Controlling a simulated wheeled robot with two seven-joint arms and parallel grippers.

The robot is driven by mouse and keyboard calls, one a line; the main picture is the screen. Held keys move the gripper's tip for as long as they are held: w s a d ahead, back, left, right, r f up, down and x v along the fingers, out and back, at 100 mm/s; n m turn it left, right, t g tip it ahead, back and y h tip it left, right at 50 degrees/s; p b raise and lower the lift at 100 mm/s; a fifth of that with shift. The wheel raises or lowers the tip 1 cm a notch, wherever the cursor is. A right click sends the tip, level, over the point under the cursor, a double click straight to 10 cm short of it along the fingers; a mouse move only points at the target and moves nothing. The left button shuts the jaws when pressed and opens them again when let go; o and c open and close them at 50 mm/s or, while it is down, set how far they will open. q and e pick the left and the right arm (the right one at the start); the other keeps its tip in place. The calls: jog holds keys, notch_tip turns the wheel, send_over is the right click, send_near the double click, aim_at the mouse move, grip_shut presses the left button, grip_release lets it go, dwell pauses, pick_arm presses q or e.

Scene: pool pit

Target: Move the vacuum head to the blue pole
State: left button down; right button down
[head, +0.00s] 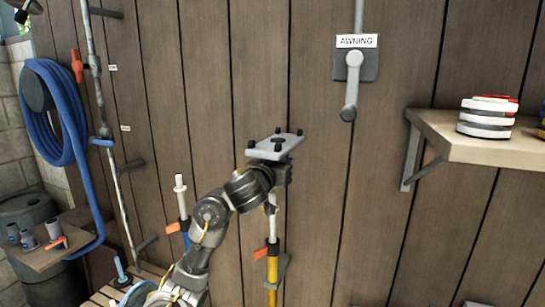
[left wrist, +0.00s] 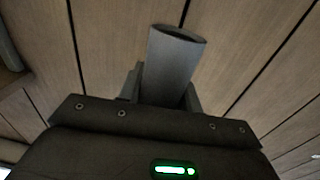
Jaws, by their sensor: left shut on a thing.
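The vacuum head (head: 276,146) is a flat grey plate with small dark wheels. My left gripper (head: 280,170) is shut on it from below and holds it up in front of the wall. In the left wrist view, a grey tube (left wrist: 172,68), apparently its neck, stands between the fingers. The blue pole (head: 186,238), with a white tip and an orange clip, stands upright to the left of my gripper and lower. Its lower part is hidden by my arm. A yellow pole (head: 272,268) with an orange clip stands below my gripper. My right gripper is out of view.
A wooden shelf (head: 480,150) with a stack of discs (head: 487,117) juts out at the right. An awning crank (head: 352,85) hangs on the wall. A coiled blue hose (head: 65,110) and pipes are at the left. The wall between crank and gripper is clear.

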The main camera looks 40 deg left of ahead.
pick_arm(q)
jog(key=s+d+f+m+h+b, duration=0.3)
jog(key=d+f, duration=0.4)
jog(key=f, duration=0.6)
jog(key=s+d+f+m+h+b, duration=0.1)
jog(key=d+f+m+h+b, duration=0.25)
jog(key=d+f+h, duration=0.6)
jog(key=s+d+f+m+b, duration=0.1)
jog(key=s+d+f+b, duration=0.2)
jog(key=s+f, duration=0.3)
jog(key=s+d+f+m+g+b, duration=0.1)
jog(key=s+d+f+b, duration=0.2)
jog(key=s+f, duration=0.3)
notch_tip(320, 180, down, 5)
jog(key=shift+s+r+g+h, duration=0.2)
jog(key=shift+s+g+h, duration=0.1)
jog(key=shift+s+h, duration=0.15)
